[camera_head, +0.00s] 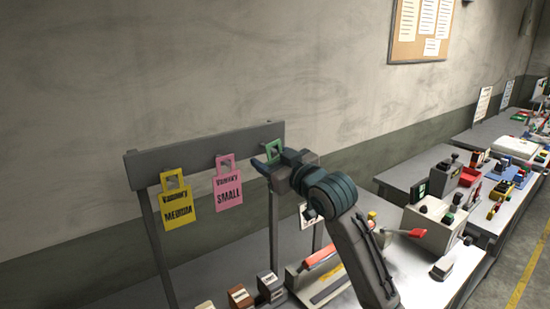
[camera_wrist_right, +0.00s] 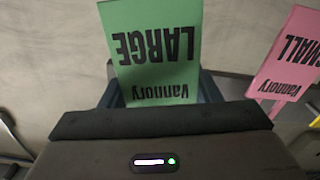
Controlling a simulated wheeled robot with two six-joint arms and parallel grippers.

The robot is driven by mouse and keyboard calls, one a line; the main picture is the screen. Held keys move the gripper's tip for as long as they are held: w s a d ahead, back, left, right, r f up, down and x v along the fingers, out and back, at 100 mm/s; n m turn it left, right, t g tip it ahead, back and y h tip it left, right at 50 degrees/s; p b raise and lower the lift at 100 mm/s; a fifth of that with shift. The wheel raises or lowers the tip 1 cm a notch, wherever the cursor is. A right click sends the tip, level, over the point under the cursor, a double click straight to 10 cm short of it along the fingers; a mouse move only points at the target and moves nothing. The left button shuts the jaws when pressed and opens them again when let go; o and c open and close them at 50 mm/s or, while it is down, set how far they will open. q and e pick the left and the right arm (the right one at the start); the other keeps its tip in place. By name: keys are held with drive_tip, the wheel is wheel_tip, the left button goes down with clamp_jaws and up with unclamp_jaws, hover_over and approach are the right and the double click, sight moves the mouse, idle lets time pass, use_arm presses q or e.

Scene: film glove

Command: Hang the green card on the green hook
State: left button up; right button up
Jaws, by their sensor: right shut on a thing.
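The green card (camera_wrist_right: 152,50) reads "Vannory LARGE" and appears upside down in the right wrist view. In the head view only its green top loop (camera_head: 272,150) shows, at the right end of the grey rail (camera_head: 205,150); my gripper and arm hide the rest. My right gripper (camera_head: 268,164) is shut on the card, in front of the rail's right end. The green hook is not visible; it may be hidden behind the card or gripper. I cannot tell whether the card's loop is around a hook. My left gripper is not in view.
A yellow MEDIUM card (camera_head: 179,200) and a pink SMALL card (camera_head: 228,184) hang on the rail, left of my right gripper. The pink card also shows in the wrist view (camera_wrist_right: 287,55). Small boxes (camera_head: 240,297) and a red-topped device (camera_head: 320,256) stand on the bench below.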

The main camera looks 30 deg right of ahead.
drive_tip(key=shift+w+f, duration=0.15)
drive_tip(key=shift+f, duration=0.1)
drive_tip(key=o, duration=1)
drive_tip(key=shift+d, duration=0.2)
drive_tip(key=shift+a+r, duration=0.1)
drive_tip(key=shift+a, duration=0.05)
drive_tip(key=shift+r, duration=0.1)
